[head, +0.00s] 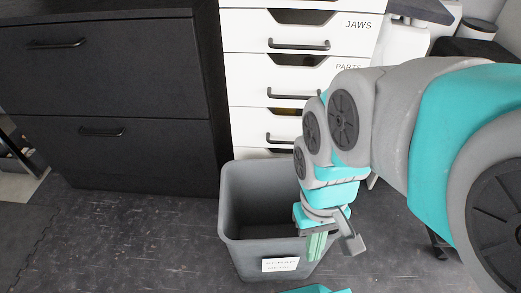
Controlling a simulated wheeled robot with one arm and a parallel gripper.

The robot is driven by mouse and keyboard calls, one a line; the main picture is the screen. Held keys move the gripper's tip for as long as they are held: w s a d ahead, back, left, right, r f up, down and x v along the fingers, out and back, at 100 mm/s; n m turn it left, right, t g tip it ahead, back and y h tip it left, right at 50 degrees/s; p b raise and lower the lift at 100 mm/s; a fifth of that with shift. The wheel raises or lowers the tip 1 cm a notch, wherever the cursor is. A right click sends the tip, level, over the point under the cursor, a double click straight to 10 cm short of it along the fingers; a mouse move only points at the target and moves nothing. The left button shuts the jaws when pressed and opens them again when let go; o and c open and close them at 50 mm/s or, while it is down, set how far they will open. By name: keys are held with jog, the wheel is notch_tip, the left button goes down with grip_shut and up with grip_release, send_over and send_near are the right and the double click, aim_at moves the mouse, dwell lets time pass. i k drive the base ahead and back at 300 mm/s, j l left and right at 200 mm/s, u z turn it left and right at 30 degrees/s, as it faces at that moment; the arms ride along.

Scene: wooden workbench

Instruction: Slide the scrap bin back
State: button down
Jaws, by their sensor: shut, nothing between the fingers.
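The scrap bin (245,250) is a grey open-topped bin on the dark floor in the head view. It stands upright in front of the white drawer unit, and a white label (281,264) is on its front face. My gripper (317,247) is shut and empty, pointing down at the bin's right side. It overlaps the bin's right front rim in the picture. I cannot tell whether it touches the bin. My arm hides the bin's right rim and part of its right wall.
A white drawer unit (245,75) with drawers labelled JAWS and PARTS stands behind the bin. A black cabinet (110,70) with two handles stands to the left. The floor (130,240) left of the bin is clear.

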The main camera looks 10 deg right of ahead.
aim_at(256, 226)
jog(key=k+l, duration=0.85)
jog(key=k, duration=0.3)
jog(key=k+l+u, duration=0.1)
jog(key=k+l, duration=0.35)
jog(key=k, duration=0.1)
